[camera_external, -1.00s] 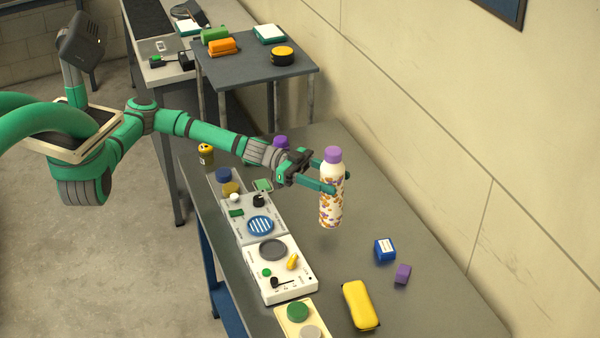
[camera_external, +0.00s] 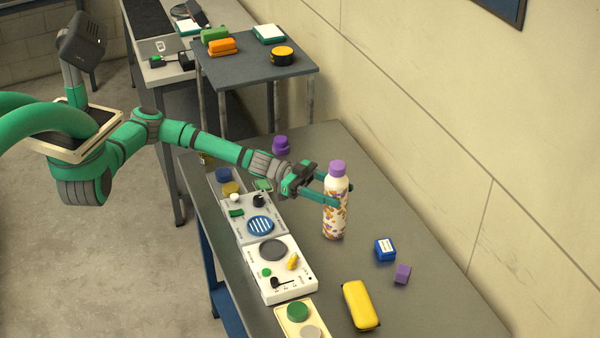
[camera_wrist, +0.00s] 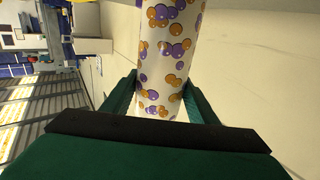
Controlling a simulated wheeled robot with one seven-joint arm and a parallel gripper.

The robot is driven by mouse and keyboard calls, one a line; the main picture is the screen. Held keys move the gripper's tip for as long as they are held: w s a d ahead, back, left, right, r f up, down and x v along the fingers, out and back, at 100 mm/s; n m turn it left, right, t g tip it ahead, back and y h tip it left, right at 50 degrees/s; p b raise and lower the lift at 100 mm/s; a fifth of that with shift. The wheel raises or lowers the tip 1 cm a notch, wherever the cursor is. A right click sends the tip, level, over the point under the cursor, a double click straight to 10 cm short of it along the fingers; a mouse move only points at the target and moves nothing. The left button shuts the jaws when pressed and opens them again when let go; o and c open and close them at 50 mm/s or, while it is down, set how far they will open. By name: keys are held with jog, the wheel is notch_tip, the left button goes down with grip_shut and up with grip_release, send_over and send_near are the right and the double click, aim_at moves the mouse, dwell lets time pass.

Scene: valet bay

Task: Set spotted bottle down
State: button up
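The spotted bottle (camera_external: 336,221) is white with orange and purple spots and a purple cap. It stands upright on the grey table (camera_external: 400,290), its base appearing to meet the tabletop. My gripper (camera_external: 339,196) has one finger on each side of the bottle's body and is shut on it. In the wrist view the bottle (camera_wrist: 168,50) rises between the two green fingers, which appear to touch its sides. Its base and cap are out of that view.
Control panels (camera_external: 289,273) line the table's left edge. A purple object (camera_external: 281,145) stands behind my gripper. Free tabletop surrounds the bottle.

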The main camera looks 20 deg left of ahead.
jog(key=o, duration=0.3)
jog(key=shift+r, duration=0.2)
jog(key=shift+a, duration=0.35)
jog(key=w+a, duration=0.1)
jog(key=a, duration=1)
jog(key=shift+w, duration=0.4)
jog(key=shift+a, duration=0.1)
